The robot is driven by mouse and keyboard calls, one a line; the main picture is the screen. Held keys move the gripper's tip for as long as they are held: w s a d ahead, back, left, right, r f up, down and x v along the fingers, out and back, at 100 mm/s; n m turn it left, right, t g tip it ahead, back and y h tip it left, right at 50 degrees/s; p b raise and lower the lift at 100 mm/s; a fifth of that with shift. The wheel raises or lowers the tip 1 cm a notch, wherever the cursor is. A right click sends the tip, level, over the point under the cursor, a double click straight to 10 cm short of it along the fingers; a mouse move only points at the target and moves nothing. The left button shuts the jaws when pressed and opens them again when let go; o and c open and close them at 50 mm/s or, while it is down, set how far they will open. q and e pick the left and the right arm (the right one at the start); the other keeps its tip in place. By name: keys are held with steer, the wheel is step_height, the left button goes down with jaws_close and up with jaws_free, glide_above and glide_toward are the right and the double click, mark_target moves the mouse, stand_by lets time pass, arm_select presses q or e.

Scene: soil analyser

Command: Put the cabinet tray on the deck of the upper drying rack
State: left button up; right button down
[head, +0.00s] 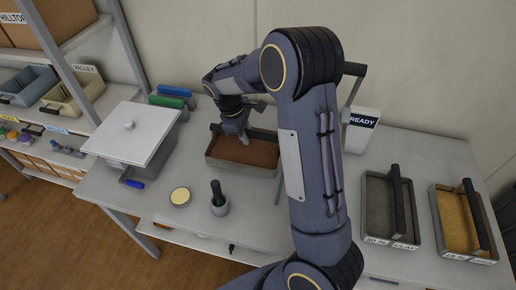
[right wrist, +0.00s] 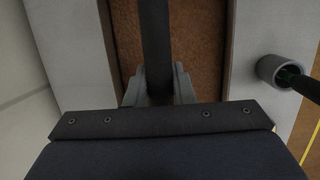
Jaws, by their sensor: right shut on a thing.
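A grey tray (head: 214,165) of reddish-brown soil sits on the light grey bench, left of my arm. Its dark bar handle (right wrist: 156,45) runs up the middle of the right wrist view, with soil on both sides. My right gripper (head: 240,136) is over this tray; its fingers (right wrist: 158,92) are shut on the handle. The tray appears to rest on the bench; I cannot tell whether it is slightly lifted. No label on it is readable. My left gripper is not in view. I cannot tell for sure which structure is the upper drying rack.
A white-lidded box (head: 130,135) stands left of the tray. A small pot (head: 220,207) and a round dish (head: 180,197) are in front. Two handled trays, grey soil (head: 377,215) and yellow soil (head: 455,225), stand at right. Labelled shelves (head: 75,42) rise at left.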

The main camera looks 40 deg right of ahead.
mark_target(247, 149)
step_height(247, 149, down, 6)
steer(key=shift+r+p, duration=0.1)
steer(key=shift+p, duration=0.25)
steer(key=shift+f, duration=0.2)
steer(key=shift+f, duration=0.15)
steer(key=c, duration=1.2)
jaws_free()
steer(key=shift+c, duration=0.2)
